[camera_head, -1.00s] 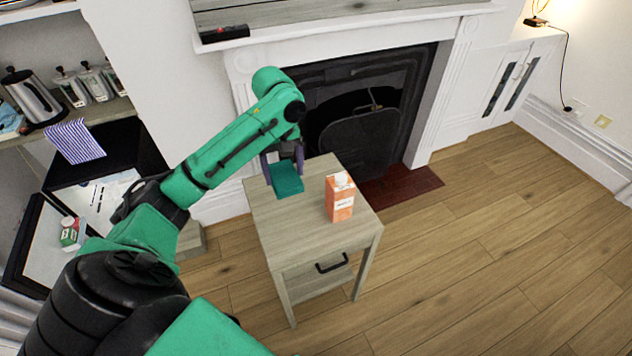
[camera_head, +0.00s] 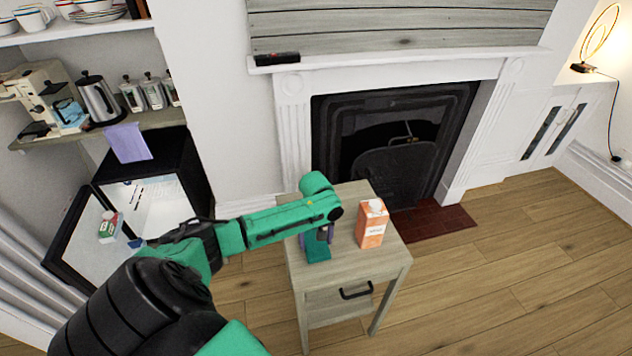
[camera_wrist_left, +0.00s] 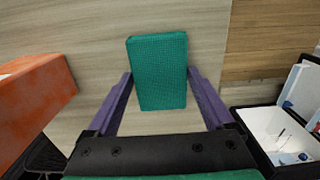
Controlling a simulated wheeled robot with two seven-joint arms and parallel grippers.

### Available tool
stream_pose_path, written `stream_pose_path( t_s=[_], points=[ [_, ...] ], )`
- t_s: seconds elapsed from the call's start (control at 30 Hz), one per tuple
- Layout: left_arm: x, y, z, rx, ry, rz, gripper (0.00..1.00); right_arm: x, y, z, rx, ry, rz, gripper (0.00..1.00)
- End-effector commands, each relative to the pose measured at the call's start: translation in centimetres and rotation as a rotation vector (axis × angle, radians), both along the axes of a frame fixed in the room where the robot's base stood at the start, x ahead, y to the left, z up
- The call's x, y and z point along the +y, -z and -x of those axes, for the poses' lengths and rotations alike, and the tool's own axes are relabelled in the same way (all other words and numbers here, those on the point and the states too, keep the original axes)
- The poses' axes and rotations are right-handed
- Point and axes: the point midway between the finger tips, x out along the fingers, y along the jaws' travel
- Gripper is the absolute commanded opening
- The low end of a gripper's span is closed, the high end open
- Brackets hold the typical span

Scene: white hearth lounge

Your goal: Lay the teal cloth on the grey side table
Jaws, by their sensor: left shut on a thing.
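The teal cloth (camera_head: 317,249) is a small folded rectangle at the left part of the grey side table's top (camera_head: 352,264). My left gripper (camera_head: 328,236) is over the table top, shut on the cloth. In the left wrist view the cloth (camera_wrist_left: 158,90) lies between the two purple fingers, with the light wood table top (camera_wrist_left: 95,35) behind it. I cannot tell whether the cloth touches the table. My right gripper is not in view.
An orange carton (camera_head: 372,225) stands upright on the table, right of the cloth. A dark fireplace (camera_head: 390,150) is behind the table. An open black appliance (camera_head: 160,215) with a white inside is on the left. Wooden floor (camera_head: 500,260) is clear on the right.

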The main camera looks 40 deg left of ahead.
Motion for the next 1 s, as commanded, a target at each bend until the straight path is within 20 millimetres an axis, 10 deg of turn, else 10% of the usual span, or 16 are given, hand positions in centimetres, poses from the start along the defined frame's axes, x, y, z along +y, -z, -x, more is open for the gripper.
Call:
stream_pose_path(
  t_s=[0.1,0.13,0.17,0.47,1.0],
  points=[
    [0.0,0.2,0.0,0.001,0.000,0.001,0.42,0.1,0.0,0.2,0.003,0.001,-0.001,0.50],
    [0.0,0.2,0.0,0.000,0.000,0.000,0.94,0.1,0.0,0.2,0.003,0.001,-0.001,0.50],
    [0.0,0.2,0.0,0.000,0.000,0.000,1.00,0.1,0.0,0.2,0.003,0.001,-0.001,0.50],
    [0.0,-0.5,0.0,0.000,0.000,0.000,1.00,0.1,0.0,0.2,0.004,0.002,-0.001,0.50],
    [0.0,-11.9,-0.1,-0.001,0.000,0.002,1.00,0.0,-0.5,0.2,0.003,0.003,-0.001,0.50]
  ],
)
